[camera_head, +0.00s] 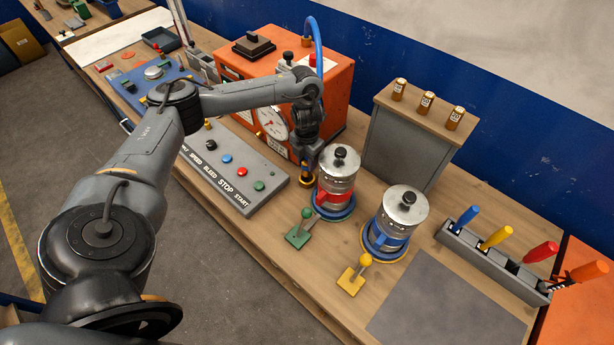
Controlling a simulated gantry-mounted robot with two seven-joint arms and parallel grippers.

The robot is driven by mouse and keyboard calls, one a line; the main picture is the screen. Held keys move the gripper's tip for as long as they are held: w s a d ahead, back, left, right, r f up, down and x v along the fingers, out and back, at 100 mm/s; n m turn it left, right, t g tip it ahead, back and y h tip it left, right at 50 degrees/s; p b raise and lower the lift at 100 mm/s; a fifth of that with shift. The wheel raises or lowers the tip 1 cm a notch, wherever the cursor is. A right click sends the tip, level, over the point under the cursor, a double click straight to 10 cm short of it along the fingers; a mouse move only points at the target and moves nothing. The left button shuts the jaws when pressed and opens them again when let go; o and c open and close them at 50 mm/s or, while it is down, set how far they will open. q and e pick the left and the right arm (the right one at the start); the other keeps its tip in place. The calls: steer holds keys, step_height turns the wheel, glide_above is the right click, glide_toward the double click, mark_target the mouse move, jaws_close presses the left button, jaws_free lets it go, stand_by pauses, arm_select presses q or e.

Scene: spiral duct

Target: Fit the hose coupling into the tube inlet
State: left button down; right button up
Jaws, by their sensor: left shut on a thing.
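My left gripper (307,165) points down in front of the orange machine, just left of the nearer-to-machine metal canister. It is shut on a small dark piece with a brass-coloured ring (306,181), which looks like the hose coupling. A blue hose (319,45) arcs up behind my left wrist; its link to the held piece is hidden. One metal canister (342,163) has a red part and a blue ring base; a second canister (405,207) has a blue part and a similar base. I cannot tell which opening is the tube inlet. My right gripper is not in view.
The orange machine (340,92) with a gauge stands behind my arm. A grey button panel (232,168) lies left. Green (299,236) and yellow (352,280) levers stand in front of the canisters. A grey cabinet (405,140) and a screwdriver rack (490,262) are right. A grey mat (445,305) is bare.

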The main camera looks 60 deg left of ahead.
arm_select(q)
steer(key=shift+f+b, duration=1.25)
steer(key=shift+f, duration=1.4)
steer(key=shift+f, duration=0.15)
steer(key=c, duration=0.7)
jaws_free()
step_height(320, 180, up, 12)
steer(key=p, duration=0.7)
